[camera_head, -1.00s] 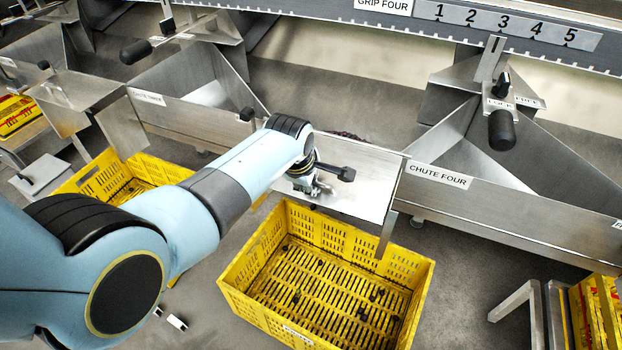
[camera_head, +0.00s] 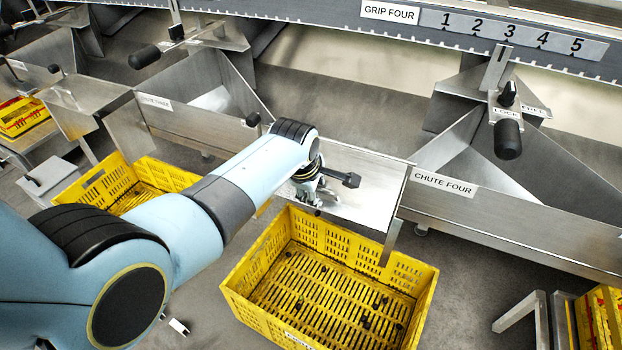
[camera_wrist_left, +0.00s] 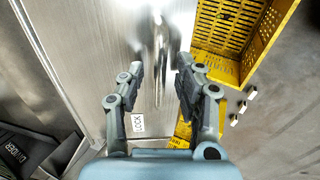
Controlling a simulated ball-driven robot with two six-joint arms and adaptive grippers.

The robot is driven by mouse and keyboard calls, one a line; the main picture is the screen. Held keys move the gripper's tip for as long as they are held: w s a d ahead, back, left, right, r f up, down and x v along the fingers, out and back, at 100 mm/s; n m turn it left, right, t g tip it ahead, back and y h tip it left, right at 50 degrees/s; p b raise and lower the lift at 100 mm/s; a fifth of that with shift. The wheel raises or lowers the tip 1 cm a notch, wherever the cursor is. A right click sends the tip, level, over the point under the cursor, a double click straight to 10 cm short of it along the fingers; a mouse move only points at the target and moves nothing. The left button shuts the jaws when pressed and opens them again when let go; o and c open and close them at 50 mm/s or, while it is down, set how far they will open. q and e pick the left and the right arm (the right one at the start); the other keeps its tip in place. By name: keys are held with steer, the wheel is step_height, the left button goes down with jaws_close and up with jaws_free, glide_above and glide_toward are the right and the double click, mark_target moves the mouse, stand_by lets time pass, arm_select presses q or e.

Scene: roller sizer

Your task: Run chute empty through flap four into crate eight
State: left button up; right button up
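Chute four (camera_head: 510,220) is a metal trough at the right in the head view, with a black-knobbed lever (camera_head: 508,138) above it. The inside that shows looks bare. A metal flap plate (camera_head: 372,185) stands at its left end, over the rear of a yellow crate (camera_head: 428,285). The crate holds a few small dark bits; its number is not readable. My left gripper (camera_head: 312,192) is over the flap plate. My right gripper is not in view.
Chute three (camera_head: 190,120) and another yellow crate (camera_head: 150,175) are at the left. A metal stand (camera_head: 520,312) and yellow-red boxes (camera_head: 605,318) are at the lower right. Grey floor lies right of the crate.

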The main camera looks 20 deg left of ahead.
arm_select(q)
steer(key=v, duration=1.1)
steer(key=shift+s+r, duration=0.15)
steer(key=shift+s, duration=0.05)
steer(key=s+a+f+m+g+y, duration=0.1)
steer(key=s+a+f+m+g, duration=0.25)
steer(key=s+f, duration=1.25)
steer(key=s+a+f+m+g, duration=0.2)
steer(key=s+a+f+m, duration=0.15)
steer(key=s+f, duration=1.15)
steer(key=s+a+f+m, duration=0.2)
steer(key=s+m, duration=0.3)
steer(key=s, duration=0.4)
steer(key=s+a+f+m+t, duration=0.1)
steer(key=s+a+f+m, duration=0.1)
steer(key=s+m, duration=0.4)
steer(key=s+f, duration=0.1)
steer(key=s, duration=0.2)
steer(key=shift+w+a, duration=0.1)
